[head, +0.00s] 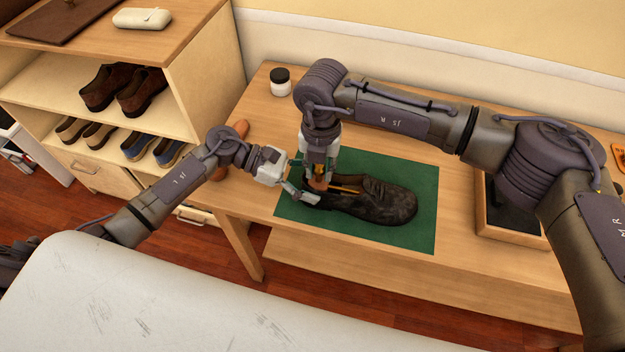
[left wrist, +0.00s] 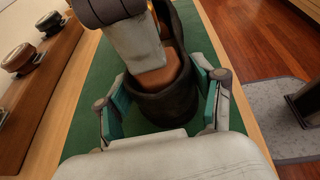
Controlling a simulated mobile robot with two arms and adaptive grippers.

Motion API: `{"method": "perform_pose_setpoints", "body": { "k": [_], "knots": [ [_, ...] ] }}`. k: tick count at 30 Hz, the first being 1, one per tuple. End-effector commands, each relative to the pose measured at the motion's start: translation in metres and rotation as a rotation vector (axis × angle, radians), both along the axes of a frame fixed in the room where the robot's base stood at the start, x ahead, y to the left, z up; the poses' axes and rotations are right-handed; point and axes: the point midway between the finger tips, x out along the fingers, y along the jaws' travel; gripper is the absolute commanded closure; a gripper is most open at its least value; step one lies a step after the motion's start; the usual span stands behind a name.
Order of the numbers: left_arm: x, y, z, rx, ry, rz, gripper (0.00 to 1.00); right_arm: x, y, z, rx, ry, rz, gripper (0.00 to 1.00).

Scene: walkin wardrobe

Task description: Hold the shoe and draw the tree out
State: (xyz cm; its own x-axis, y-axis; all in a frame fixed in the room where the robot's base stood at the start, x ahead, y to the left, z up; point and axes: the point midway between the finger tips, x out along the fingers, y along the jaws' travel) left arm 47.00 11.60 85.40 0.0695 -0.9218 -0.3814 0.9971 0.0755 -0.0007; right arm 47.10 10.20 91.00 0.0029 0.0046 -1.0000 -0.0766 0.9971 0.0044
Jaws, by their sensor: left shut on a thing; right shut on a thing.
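A dark shoe (head: 385,203) lies on a green mat (head: 420,238), toe to the right. My left gripper (head: 297,193) is shut on its heel; in the left wrist view its two fingers flank the heel (left wrist: 177,108). The tree shows in the shoe's opening, with a yellowish rod (head: 347,188) along it and a brown heel block (left wrist: 165,75). My right gripper (head: 318,178) comes down from above and is shut on the tree's heel end. The tree's front part is hidden inside the shoe.
A dark-lidded jar (head: 280,82) stands at the back of the table. A wooden tray (head: 484,222) is at the right, partly behind my right arm. An orange-brown item (head: 239,130) lies behind my left arm. Shelves with shoes (head: 125,88) stand at the left.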

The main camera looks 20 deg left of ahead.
Motion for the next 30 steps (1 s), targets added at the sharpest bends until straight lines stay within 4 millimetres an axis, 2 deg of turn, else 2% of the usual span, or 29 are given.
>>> {"method": "perform_pose_setpoints", "body": {
  "k": [1,14,30],
  "knots": [
    [0.001,0.003,0.0,0.005,-0.001,0.004,0.85,0.002,-0.005,-0.002,-0.014,0.0,-0.006,1.0],
    [0.001,0.004,-0.001,0.006,-0.001,0.004,0.85,0.002,-0.006,-0.002,-0.015,0.0,-0.008,1.0],
    [0.001,0.004,-0.001,0.007,-0.001,0.005,0.85,0.002,-0.005,0.008,-0.013,-0.001,-0.007,1.0]
  ]
}}
